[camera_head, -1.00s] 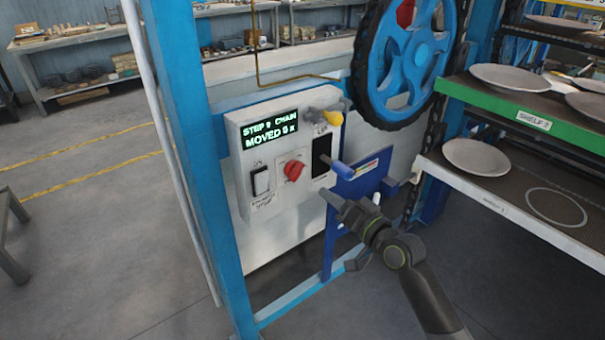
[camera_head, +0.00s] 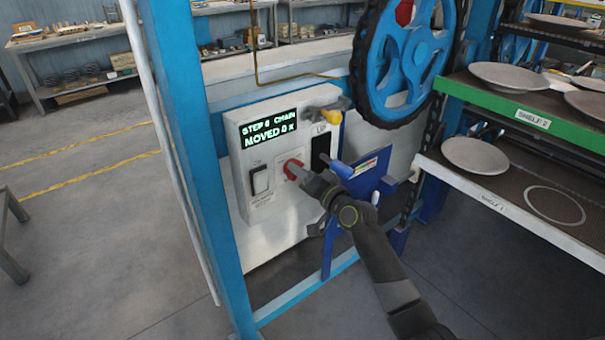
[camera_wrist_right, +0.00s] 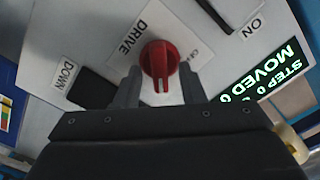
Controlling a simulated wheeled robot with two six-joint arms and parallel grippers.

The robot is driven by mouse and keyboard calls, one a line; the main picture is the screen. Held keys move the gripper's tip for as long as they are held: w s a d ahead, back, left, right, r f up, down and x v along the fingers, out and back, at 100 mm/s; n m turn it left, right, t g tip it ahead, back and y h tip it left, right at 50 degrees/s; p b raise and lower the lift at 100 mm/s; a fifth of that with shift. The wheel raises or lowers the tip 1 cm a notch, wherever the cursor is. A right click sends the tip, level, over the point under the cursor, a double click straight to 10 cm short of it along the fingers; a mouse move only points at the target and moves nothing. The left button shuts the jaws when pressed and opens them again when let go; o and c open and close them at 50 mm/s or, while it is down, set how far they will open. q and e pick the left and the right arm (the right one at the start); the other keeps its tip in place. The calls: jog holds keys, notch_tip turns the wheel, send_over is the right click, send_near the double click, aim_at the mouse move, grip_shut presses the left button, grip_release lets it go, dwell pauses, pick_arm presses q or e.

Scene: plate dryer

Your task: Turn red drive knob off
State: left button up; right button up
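The red drive knob (camera_head: 292,169) sits on the front of the white control box (camera_head: 240,208), partly hidden by my right gripper in the head view. In the right wrist view the red knob (camera_wrist_right: 160,62) stands between my two fingers, under the label DRIVE. My right gripper (camera_wrist_right: 158,88) is open, one finger on each side of the knob, with a small gap visible on both sides. It also shows in the head view (camera_head: 300,172), reaching the box from the lower right. My left gripper is not in view.
Shelves with plates (camera_head: 475,155) stand at the right.

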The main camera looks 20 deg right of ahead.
grip_shut()
